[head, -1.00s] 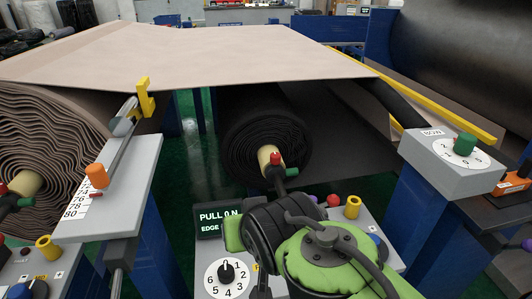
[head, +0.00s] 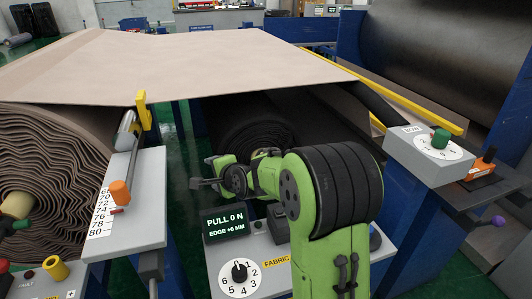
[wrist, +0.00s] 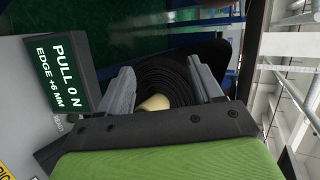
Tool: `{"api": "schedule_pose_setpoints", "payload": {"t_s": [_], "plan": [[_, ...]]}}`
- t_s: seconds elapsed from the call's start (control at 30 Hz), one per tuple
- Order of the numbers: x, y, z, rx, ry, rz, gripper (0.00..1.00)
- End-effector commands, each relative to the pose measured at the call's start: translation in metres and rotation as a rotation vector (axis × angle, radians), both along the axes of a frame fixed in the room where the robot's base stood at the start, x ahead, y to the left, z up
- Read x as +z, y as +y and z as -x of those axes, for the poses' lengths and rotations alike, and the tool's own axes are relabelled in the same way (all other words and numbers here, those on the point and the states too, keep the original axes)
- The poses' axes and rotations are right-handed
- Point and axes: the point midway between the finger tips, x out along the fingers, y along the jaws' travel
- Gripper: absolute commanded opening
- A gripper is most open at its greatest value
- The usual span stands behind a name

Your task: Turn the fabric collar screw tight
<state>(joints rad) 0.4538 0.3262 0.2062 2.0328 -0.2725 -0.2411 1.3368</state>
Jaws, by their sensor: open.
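In the head view, a black wrapped roll (head: 240,128) lies under the tan sheet, behind my arm. Its tan core end and collar are hidden there by my arm. My gripper (head: 203,173) is above the small display, extending left from my arm. In the wrist view, my gripper (wrist: 160,84) is open, its two grey fingers apart and nothing held. The tan core (wrist: 154,103) of the black roll shows between them, partly covered by my gripper's palm. I cannot make out the collar screw in the wrist view.
The display (head: 225,222) reads PULL 0 N and EDGE +6 MM. A dial (head: 239,277) and a FABRIC label are on the panel below. A scaled stand with an orange knob (head: 120,192) is at left, beside a tan roll (head: 45,160). Another dial post (head: 438,149) stands right.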

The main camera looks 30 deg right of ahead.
Motion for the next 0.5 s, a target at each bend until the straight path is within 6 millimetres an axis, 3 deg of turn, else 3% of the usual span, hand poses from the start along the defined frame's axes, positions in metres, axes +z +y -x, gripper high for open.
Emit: {"api": "schedule_pose_setpoints", "payload": {"t_s": [0.1, 0.2, 0.33, 0.4, 0.5], "plan": [[-0.025, -0.057, -0.048, -0.246, -0.132, -0.411, 0.65], [-0.051, -0.115, -0.069, -0.458, -0.291, -0.789, 0.65], [-0.085, -0.184, -0.067, -0.671, -0.511, -1.202, 0.65], [-0.096, -0.206, -0.060, -0.728, -0.593, -1.325, 0.65], [-0.105, -0.221, -0.054, -0.768, -0.656, -1.415, 0.65]]}}
